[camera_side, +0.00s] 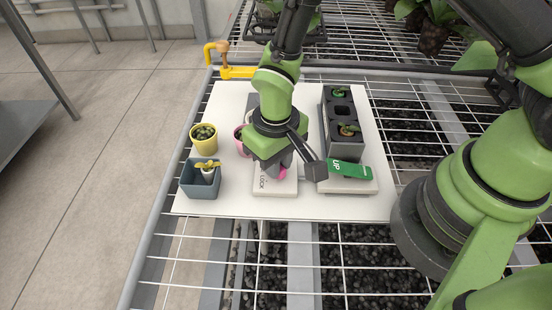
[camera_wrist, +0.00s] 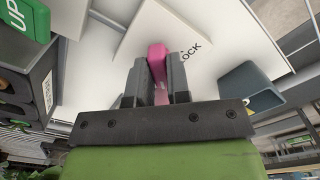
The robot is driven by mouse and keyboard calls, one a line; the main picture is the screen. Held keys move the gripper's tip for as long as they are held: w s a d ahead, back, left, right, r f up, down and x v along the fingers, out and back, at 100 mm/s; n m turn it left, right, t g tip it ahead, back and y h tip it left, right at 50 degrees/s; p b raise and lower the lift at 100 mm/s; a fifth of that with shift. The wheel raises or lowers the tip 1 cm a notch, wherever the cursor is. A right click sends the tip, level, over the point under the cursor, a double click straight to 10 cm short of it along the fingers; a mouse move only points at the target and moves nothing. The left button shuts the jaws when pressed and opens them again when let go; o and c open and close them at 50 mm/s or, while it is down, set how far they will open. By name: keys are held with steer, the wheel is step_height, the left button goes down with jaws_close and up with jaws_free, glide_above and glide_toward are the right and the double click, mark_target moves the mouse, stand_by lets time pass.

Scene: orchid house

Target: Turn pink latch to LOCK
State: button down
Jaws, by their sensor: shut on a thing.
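The pink latch (camera_wrist: 157,60) is between the two fingers of my gripper (camera_wrist: 157,82) in the wrist view. My gripper is shut on it. The latch sits on a white block (camera_wrist: 190,35) with the word LOCK printed near one edge, to the right of the latch in the wrist view. In the side view a bit of the pink latch (camera_side: 282,173) shows below my gripper (camera_side: 272,168), over the white block (camera_side: 275,187). The arm hides most of the latch there, and its exact angle to the word is hard to tell.
A green lever marked UP (camera_side: 349,170) is right of the latch block. A dark tray (camera_side: 346,148) with small plants stands behind it. A yellow pot (camera_side: 203,138) and a blue-grey square pot (camera_side: 201,182) stand left. The white board's (camera_side: 225,205) front left is clear.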

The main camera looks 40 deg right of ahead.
steer(key=shift+n, duration=0.3)
steer(key=n, duration=1.3)
steer(key=shift+n, duration=2.1)
steer(key=c, duration=1.1)
jaws_free()
steer(key=shift+r, duration=0.1)
